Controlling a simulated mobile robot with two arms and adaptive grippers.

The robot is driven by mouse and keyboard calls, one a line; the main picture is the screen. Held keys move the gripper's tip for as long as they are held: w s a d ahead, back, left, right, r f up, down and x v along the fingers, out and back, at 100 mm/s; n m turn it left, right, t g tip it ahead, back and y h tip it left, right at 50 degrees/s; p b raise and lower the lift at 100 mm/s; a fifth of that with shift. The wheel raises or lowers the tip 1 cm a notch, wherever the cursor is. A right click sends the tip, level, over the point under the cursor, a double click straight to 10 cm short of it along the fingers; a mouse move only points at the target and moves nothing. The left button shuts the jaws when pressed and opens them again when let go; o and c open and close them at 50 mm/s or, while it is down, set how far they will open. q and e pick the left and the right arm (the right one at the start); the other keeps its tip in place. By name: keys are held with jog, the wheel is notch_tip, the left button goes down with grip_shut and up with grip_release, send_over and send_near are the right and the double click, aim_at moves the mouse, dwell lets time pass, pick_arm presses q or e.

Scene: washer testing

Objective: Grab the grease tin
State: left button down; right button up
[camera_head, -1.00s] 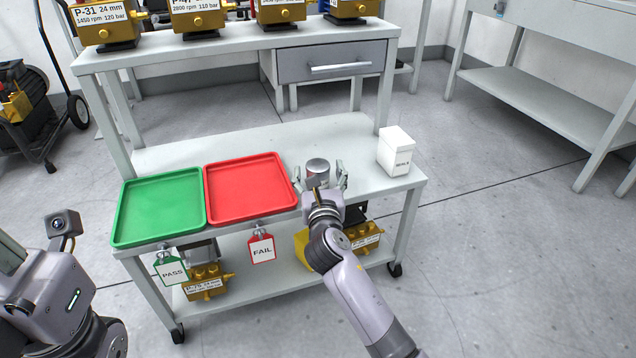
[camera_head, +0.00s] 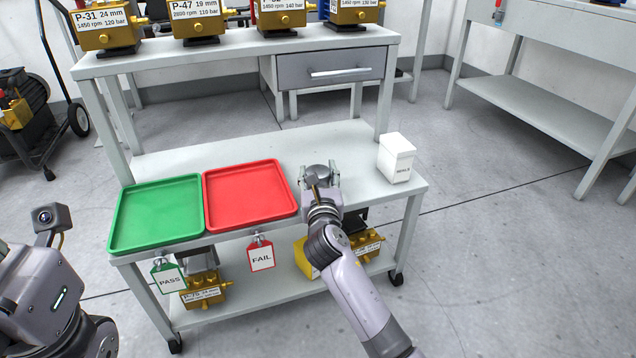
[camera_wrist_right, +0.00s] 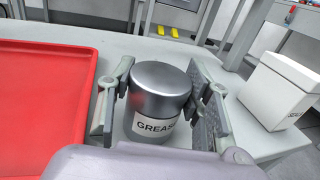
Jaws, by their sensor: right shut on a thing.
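The grease tin (camera_wrist_right: 158,85) is a short dark-grey metal cylinder with a white label reading GREASE, upright in the right wrist view. In the head view only a little of the tin (camera_head: 317,171) shows, mostly hidden by my right gripper (camera_head: 319,177). That gripper is shut on the tin, with one finger on each side of it in the right wrist view (camera_wrist_right: 162,100). The tin is at the cart's top shelf, right of the red tray; I cannot tell whether it touches the shelf. Part of my left arm shows at the lower left, but its fingers do not.
The red FAIL tray (camera_head: 292,203) is close to the left of the gripper, with the green PASS tray (camera_head: 113,240) beyond it. A white box (camera_head: 396,160) stands to the right. The shelf (camera_head: 250,145) is clear behind the trays. Yellow pumps stand on the upper rack.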

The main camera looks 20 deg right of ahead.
jog(key=c, duration=0.5)
jog(key=shift+r, duration=0.1)
